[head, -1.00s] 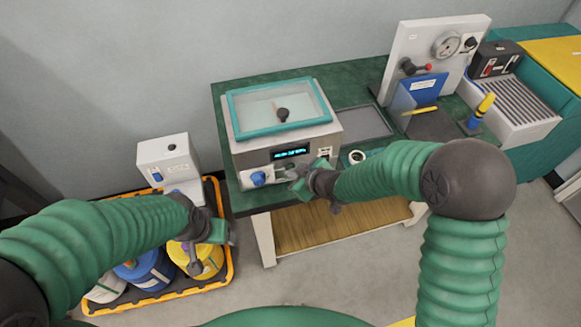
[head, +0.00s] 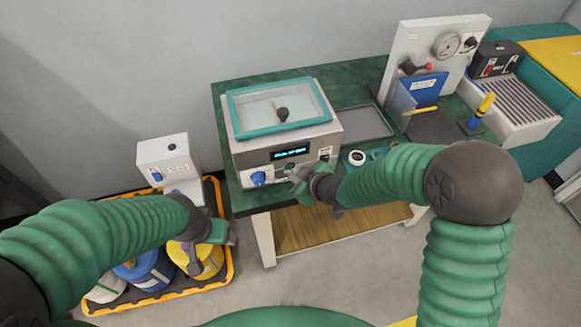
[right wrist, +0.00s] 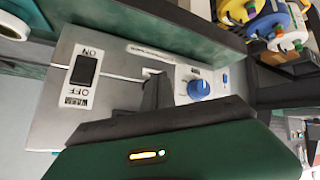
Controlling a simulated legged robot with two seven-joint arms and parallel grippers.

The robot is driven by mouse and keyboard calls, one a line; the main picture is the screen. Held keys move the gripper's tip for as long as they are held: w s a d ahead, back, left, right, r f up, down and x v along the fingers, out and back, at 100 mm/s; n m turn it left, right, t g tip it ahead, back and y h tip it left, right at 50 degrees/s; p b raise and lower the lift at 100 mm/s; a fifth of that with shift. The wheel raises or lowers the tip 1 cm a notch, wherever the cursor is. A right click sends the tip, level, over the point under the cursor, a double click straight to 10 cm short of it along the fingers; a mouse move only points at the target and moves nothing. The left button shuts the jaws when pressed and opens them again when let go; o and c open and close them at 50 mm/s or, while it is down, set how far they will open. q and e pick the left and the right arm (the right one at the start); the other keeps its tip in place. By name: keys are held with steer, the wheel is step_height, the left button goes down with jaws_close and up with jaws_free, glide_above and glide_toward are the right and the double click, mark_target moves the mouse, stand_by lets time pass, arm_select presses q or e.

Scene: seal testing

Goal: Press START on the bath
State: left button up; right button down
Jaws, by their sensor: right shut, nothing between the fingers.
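The bath (head: 325,133) is a pale box with a teal-framed clear lid on the green bench. Its front has a lit display (head: 290,152), a blue knob (head: 258,178) and a small green spot, possibly the START button (head: 290,166). My right gripper (head: 295,178) is shut and empty, just in front of the panel below the display. The right wrist view shows the fingers (right wrist: 158,88) between the blue knob (right wrist: 199,89) and the ON/OFF switch (right wrist: 84,68); no START button is visible there. My left gripper (head: 220,232) hangs over the drums, its jaws unclear.
A grey tray (head: 363,123) and a small white-ringed item (head: 357,157) are right of the bath. A gauge panel (head: 432,50) stands at the back right. A white dispenser (head: 167,160) and a yellow-edged pallet (head: 228,270) with drums are at left.

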steer(key=s, duration=0.1)
steer(key=s+d, duration=0.1)
steer(key=s, duration=0.2)
steer(key=shift+s+d, duration=0.25)
steer(key=shift+s, duration=0.15)
stand_by(0.5)
